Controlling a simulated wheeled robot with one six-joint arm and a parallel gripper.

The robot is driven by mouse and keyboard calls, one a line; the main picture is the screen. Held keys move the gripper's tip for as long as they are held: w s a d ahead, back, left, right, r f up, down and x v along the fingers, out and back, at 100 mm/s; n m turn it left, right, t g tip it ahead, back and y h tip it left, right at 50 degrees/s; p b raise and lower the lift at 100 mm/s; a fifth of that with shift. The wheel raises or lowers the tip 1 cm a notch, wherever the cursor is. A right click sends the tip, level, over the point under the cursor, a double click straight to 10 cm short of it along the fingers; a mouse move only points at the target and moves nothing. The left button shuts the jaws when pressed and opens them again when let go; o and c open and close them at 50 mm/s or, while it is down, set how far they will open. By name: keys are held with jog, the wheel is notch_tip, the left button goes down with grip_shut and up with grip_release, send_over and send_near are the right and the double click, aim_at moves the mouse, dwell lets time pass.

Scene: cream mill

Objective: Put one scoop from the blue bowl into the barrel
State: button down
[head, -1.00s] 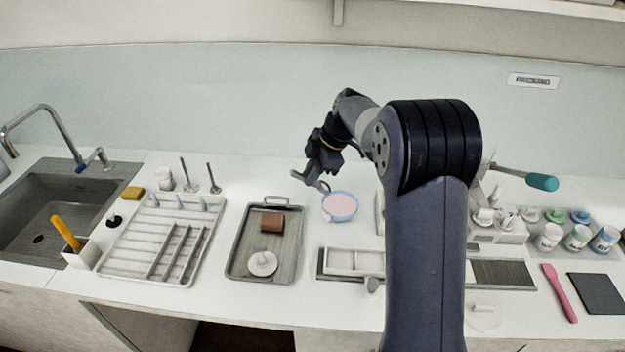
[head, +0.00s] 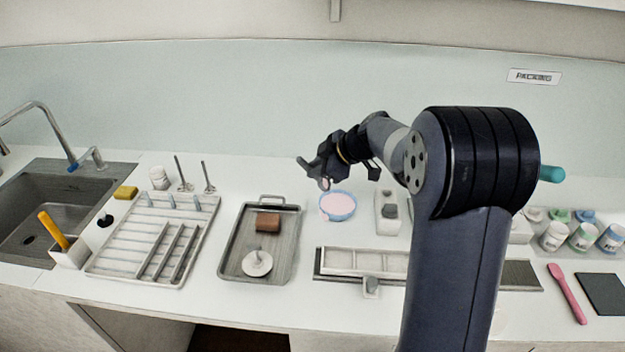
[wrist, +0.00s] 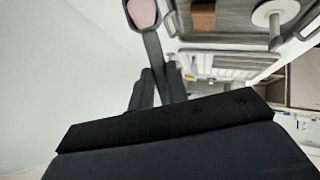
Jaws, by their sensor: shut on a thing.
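My gripper (head: 310,166) is above and slightly left of the blue bowl (head: 351,212), at the back of the counter. The bowl holds pink stuff. My gripper is shut on the handle of a dark grey scoop (wrist: 154,48). The scoop's round cup shows pink stuff (wrist: 143,12) in the wrist view. In the head view the cup (head: 323,184) hangs near the bowl's upper left rim and appears clear of it. I cannot pick out the barrel; my arm hides part of the counter on the right.
A grey tray (head: 233,255) with a brown block (head: 268,222) and a white round piece (head: 257,263) lies left of the bowl. A white and grey device (head: 388,212) stands right of it. Several labelled jars (head: 582,238) and a pink spatula (head: 566,293) are far right.

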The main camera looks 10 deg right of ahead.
aim_at(328, 192)
jog(key=d+m+t, duration=0.1)
jog(key=d+m+t+b, duration=0.1)
jog(key=d+m+t, duration=0.1)
jog(key=d, duration=0.1)
jog(key=shift+s+d+f+h+b, duration=0.1)
jog(key=shift+s+f+h+b, duration=0.1)
jog(key=shift+f+h+b, duration=0.15)
jog(key=shift+f, duration=0.2)
notch_tip(328, 192, down, 7)
jog(key=b, duration=0.6)
jog(key=shift+b, duration=0.35)
notch_tip(328, 192, up, 6)
jog(key=p, duration=0.1)
dwell(0.8)
jog(key=shift+r, duration=0.1)
dwell(0.4)
